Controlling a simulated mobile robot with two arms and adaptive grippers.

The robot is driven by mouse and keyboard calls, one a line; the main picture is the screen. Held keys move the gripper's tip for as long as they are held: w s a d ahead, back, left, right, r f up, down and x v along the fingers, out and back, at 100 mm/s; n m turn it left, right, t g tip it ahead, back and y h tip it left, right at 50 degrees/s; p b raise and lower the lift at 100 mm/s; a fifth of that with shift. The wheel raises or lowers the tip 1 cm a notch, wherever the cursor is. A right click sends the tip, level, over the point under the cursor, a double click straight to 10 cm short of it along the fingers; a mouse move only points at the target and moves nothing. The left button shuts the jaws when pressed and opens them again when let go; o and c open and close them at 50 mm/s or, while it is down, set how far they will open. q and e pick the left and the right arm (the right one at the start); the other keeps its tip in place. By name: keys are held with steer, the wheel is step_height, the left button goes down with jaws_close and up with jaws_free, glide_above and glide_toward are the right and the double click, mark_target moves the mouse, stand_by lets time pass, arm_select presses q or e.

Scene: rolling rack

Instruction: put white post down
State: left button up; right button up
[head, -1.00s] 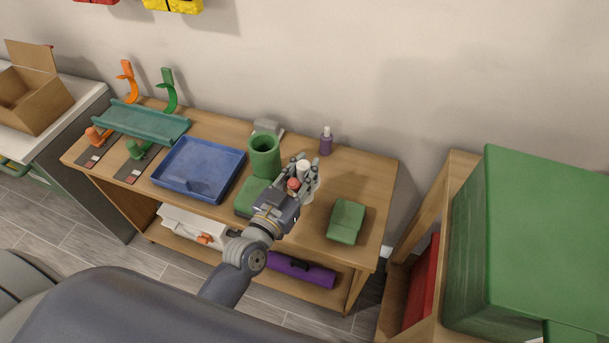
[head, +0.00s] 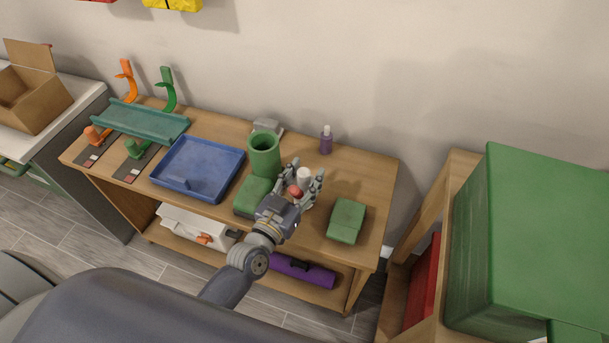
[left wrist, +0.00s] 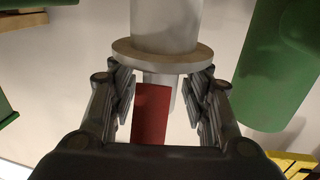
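The white post (head: 304,176) stands upright at the table's front right part, with a red piece (head: 296,192) on its near side. In the left wrist view the post (left wrist: 165,22) has a tan disc-like collar and a narrower stem; the red piece (left wrist: 151,113) shows in front of the stem. My left gripper (head: 302,184) is open, its fingers on either side of the post. In the left wrist view gaps show between the fingers (left wrist: 160,92) and the stem. The post's foot is hidden by the gripper. My right gripper is not in view.
A green cylinder (head: 263,158) and a green block (head: 254,196) stand left of the post. A green box (head: 346,221) lies to its right, a purple bottle (head: 326,141) behind. A blue tray (head: 190,188) is further left on the wooden table (head: 368,183).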

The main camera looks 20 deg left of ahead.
arm_select(q)
steer(key=shift+r, duration=0.2)
steer(key=s+a, duration=0.2)
steer(key=s, duration=0.9)
steer(key=shift+s+b, duration=0.4)
